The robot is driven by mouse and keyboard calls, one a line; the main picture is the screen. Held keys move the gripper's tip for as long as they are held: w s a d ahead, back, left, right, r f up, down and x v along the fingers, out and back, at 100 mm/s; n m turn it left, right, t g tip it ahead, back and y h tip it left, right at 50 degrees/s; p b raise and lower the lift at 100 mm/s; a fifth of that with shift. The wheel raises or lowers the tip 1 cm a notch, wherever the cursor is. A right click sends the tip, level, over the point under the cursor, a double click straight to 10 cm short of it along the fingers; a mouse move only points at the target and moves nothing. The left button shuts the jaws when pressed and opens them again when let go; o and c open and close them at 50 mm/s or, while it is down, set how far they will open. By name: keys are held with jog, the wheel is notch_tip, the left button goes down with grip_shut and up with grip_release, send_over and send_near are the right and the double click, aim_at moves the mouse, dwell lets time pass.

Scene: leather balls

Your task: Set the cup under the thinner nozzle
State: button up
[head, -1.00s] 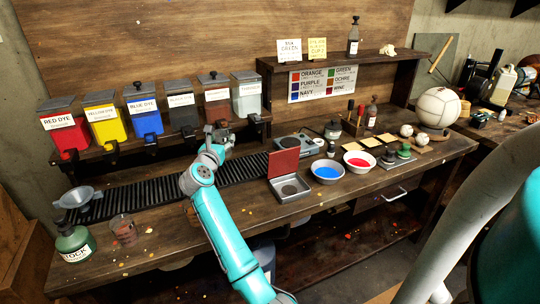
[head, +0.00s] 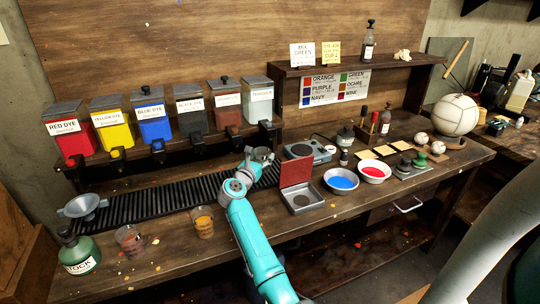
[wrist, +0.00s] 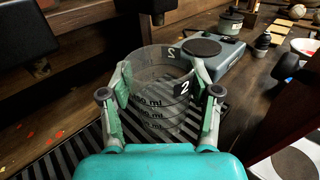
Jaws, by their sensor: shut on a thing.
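My gripper (wrist: 161,100) is shut on a clear cup (wrist: 160,72) marked "2" with ml lines. The cup looks empty and upright, over the black ribbed mat. The thinner dispenser (head: 259,105) is a pale, translucent tank with a grey lid at the right end of the dye row. Its dark nozzle (head: 268,127) hangs from the shelf. In the head view, my gripper (head: 259,156) is below and slightly left of that nozzle, near the mat's right end. In the wrist view, a dark nozzle block (wrist: 155,8) shows beyond the cup; the cup's exact alignment under it is unclear.
The ribbed mat (head: 120,218) runs beneath the dye dispensers. A cup with orange contents (head: 203,222) and a reddish cup (head: 130,240) stand at the front left. An open red-lidded box (head: 301,203) and a burner (head: 306,148) are to the right of my gripper.

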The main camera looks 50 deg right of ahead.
notch_tip(320, 180, down, 2)
jog(key=shift+f, duration=0.15)
jog(key=x, duration=0.3)
jog(key=shift+x, duration=0.85)
jog(key=d, duration=0.2)
jog(key=w+d+f, duration=0.1)
jog(key=shift+f, duration=0.1)
jog(key=shift+f, duration=0.15)
jog(key=o, duration=1.2)
